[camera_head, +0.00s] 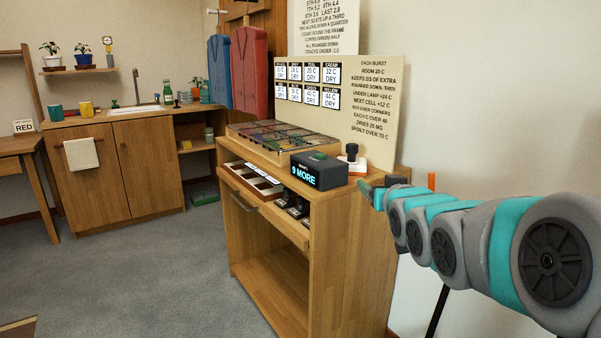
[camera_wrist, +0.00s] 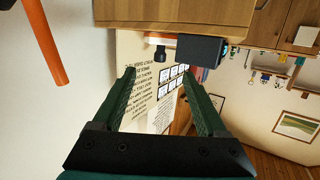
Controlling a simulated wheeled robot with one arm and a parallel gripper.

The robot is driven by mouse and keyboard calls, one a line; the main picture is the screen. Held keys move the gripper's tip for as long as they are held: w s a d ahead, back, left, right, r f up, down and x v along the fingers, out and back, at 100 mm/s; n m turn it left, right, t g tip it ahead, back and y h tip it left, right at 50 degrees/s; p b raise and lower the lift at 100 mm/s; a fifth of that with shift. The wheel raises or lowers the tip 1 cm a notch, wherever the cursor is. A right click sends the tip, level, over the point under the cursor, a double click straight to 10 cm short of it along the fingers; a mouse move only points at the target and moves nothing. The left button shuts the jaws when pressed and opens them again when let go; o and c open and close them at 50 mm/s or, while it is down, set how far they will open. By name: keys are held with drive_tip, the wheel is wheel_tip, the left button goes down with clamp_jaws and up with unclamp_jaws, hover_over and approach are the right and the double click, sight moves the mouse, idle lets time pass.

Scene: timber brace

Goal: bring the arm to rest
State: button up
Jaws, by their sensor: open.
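My arm reaches in from the right in the head view, and my gripper (camera_head: 378,190) is beside the right end of the wooden cabinet (camera_head: 345,240). In the wrist view my gripper (camera_wrist: 165,95) has its two dark green fingers spread wide apart. Nothing is between the fingers; past them show the wall and the notice boards. The dark box (camera_head: 318,170) reading "9 MORE" stands on the cabinet top, left of my gripper. The box also shows in the wrist view (camera_wrist: 200,50), which is turned over.
A dark-handled stamp-like thing (camera_head: 350,158) stands between the box and the wall. A compartment tray (camera_head: 283,138) lies on the cabinet top. A drawer (camera_head: 262,195) is pulled out. An orange rod (camera_wrist: 45,40) is near my wrist. Grey floor (camera_head: 150,280) is clear at left.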

drive_tip(key=s+f+g+h, duration=0.1)
drive_tip(key=s+f+g, duration=0.5)
drive_tip(key=s+f, duration=0.65)
drive_tip(key=s+f+g, duration=0.7)
drive_tip(key=s+f, duration=0.2)
drive_tip(key=s, duration=0.6)
drive_tip(key=s+a+f+g+p, duration=0.1)
drive_tip(key=s+g, duration=0.3)
drive_tip(key=s, duration=1)
drive_tip(key=shift+s+a+f+m, duration=0.15)
drive_tip(key=shift+a+f+m, duration=0.15)
drive_tip(key=shift+a+f, duration=0.15)
